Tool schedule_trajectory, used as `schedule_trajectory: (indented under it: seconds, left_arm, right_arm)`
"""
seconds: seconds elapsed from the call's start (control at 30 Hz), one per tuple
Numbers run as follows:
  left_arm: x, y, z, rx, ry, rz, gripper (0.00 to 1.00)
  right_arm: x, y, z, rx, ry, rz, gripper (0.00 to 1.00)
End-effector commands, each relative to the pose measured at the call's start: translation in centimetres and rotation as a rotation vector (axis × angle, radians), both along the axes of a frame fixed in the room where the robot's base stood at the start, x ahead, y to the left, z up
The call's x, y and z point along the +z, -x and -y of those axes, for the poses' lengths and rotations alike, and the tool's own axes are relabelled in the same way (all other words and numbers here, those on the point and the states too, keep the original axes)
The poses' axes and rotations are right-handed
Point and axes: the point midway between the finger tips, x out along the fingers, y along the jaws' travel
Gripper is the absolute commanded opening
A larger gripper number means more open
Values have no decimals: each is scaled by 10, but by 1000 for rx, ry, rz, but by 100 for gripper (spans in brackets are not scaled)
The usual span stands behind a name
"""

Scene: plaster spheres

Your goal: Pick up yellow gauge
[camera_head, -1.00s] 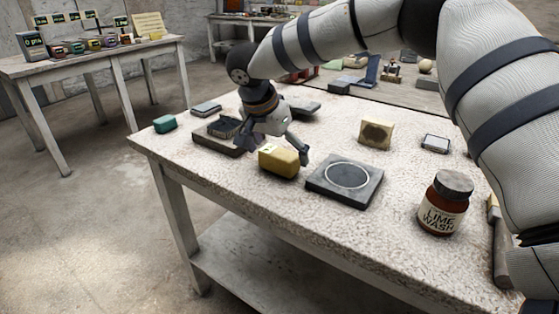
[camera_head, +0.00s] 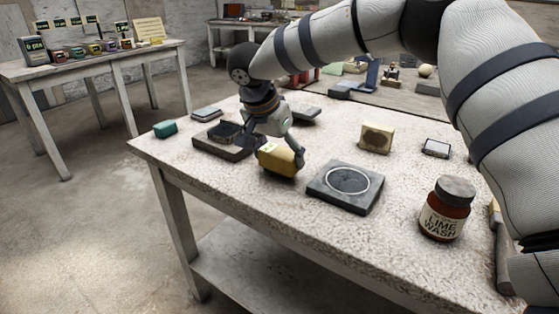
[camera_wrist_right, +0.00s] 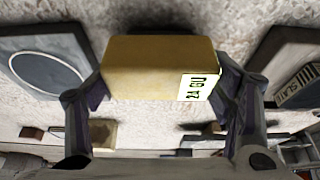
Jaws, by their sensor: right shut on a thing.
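The yellow gauge (camera_head: 279,160) is a yellow block with a small white label, near the left part of the table. My right gripper (camera_head: 276,153) comes down from above and is shut on it, one finger at each end. In the right wrist view the yellow gauge (camera_wrist_right: 160,68) sits between the two fingertips of my right gripper (camera_wrist_right: 160,88), with printed characters on its label. The block looks slightly tilted; whether it is clear of the tabletop I cannot tell. My left gripper is out of view.
A dark square plate with a pale ring (camera_head: 345,187) lies right of the gauge. A dark slab (camera_head: 222,140) lies behind-left. A lime wash jar (camera_head: 447,207), a tan block (camera_head: 376,138) and a teal block (camera_head: 165,129) stand on the table (camera_head: 300,208). The front left is clear.

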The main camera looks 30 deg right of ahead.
Motion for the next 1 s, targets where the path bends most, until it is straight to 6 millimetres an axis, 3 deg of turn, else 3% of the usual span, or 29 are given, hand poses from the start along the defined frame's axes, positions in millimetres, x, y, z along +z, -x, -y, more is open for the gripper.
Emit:
schedule_trajectory:
  seconds: [0.07, 0.27, 0.4, 0.63, 0.97, 1.0]
  left_arm:
    - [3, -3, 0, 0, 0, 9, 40]
    - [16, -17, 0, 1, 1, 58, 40]
    - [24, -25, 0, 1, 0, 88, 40]
    - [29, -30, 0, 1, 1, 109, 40]
    - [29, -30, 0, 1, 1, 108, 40]
    - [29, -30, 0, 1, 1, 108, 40]
  right_arm:
    - [22, 2, -3, 2, -2, 9, 41]
    - [82, 37, -35, 4, 0, 17, 41]
    - [100, 69, -64, 5, 1, 13, 41]
    - [113, 97, -92, 0, -1, 7, 41]
    - [113, 102, -97, 0, -1, 2, 41]
    - [113, 102, -97, 0, -1, 2, 68]
